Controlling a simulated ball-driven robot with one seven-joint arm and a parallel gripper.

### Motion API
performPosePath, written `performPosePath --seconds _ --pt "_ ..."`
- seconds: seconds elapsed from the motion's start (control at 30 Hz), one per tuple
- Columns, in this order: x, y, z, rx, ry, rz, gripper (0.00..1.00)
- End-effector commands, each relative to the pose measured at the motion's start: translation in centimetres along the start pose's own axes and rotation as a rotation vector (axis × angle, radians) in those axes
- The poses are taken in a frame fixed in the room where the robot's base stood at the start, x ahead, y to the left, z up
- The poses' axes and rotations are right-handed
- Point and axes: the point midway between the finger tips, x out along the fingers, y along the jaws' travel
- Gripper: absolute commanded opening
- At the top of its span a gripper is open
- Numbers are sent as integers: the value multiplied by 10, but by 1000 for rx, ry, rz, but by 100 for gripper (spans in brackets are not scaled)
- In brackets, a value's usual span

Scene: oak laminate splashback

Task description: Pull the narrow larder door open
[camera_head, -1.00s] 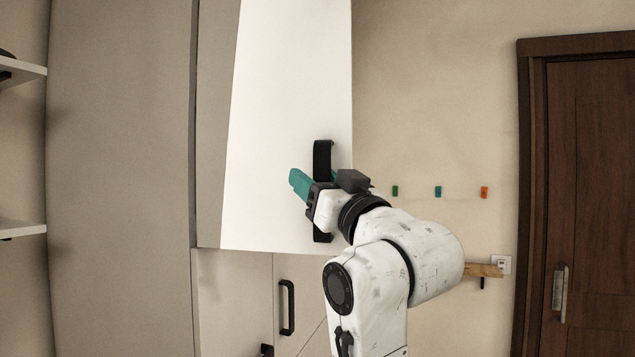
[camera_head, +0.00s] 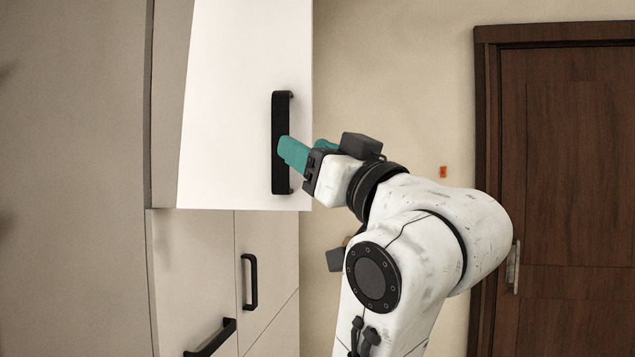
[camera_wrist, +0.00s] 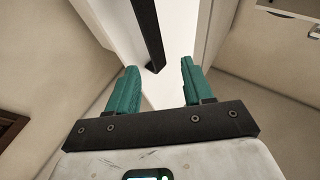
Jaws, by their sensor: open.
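The narrow larder door (camera_head: 230,120) is a tall white panel in the head view. It stands swung out from the grey cabinet front, its bottom edge hanging above the lower cupboards. Its upright black bar handle (camera_head: 281,175) is near its right edge. My gripper (camera_head: 305,148) is open at the handle's mid-height, its teal fingers pointing left. One finger overlaps the handle in the picture; touch cannot be told. In the wrist view my open gripper (camera_wrist: 161,82) has nothing between its fingertips, and the black handle (camera_wrist: 147,35) lies ahead of them.
Below are pale lower cupboards (camera_head: 190,260) with an upright black handle (camera_head: 249,282) and a slanted one (camera_head: 212,338). A dark wooden room door (camera_head: 580,170) is at the right.

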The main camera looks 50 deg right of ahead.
Motion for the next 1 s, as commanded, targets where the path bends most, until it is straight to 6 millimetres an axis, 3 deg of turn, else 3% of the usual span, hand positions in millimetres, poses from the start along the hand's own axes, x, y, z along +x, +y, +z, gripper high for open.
performPosePath --seconds 0.3,1.0 --pt "-12 0 2 -2 1 2 51" --pt "-13 0 0 -2 -1 2 51"
